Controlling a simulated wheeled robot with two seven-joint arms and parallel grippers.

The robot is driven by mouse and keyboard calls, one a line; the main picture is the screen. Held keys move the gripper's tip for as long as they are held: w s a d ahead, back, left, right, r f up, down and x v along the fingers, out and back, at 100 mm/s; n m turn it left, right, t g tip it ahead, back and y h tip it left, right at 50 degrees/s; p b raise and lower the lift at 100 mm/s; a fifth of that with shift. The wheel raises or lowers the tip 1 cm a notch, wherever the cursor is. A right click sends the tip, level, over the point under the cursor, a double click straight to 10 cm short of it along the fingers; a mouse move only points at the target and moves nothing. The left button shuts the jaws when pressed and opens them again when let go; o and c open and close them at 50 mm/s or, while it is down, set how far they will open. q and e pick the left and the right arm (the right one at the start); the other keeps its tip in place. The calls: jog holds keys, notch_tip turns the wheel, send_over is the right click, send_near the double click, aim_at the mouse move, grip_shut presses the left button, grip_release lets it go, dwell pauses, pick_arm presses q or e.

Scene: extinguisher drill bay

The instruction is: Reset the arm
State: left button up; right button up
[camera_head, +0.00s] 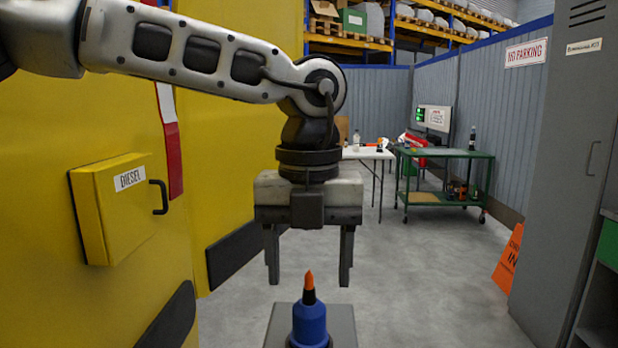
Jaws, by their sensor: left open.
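My left arm comes in from the upper left and bends down at the wrist. My left gripper (309,276) points downward with its two fingers apart and nothing between them. Below it, at the bottom edge of the picture, a blue object with a black neck and an orange tip (309,325) stands upright on a grey surface (344,322). My right gripper is not in view.
A yellow machine with a box marked DIESEL (112,207) fills the left side. A green cart (443,153) and a white table (366,153) stand at the back. A grey cabinet (570,150) and an orange sign (507,258) are at right. The middle floor is clear.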

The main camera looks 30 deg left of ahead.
aim_at(309, 302)
pick_arm(q)
notch_tip(309, 302, up, 10)
jog(key=p, duration=0.1)
jog(key=shift+r, duration=0.15)
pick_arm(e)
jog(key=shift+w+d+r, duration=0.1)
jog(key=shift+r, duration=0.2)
pick_arm(q)
notch_tip(309, 302, down, 16)
jog(key=shift+f+b, duration=0.1)
jog(key=shift+b, duration=0.7)
jog(key=shift+r, duration=0.3)
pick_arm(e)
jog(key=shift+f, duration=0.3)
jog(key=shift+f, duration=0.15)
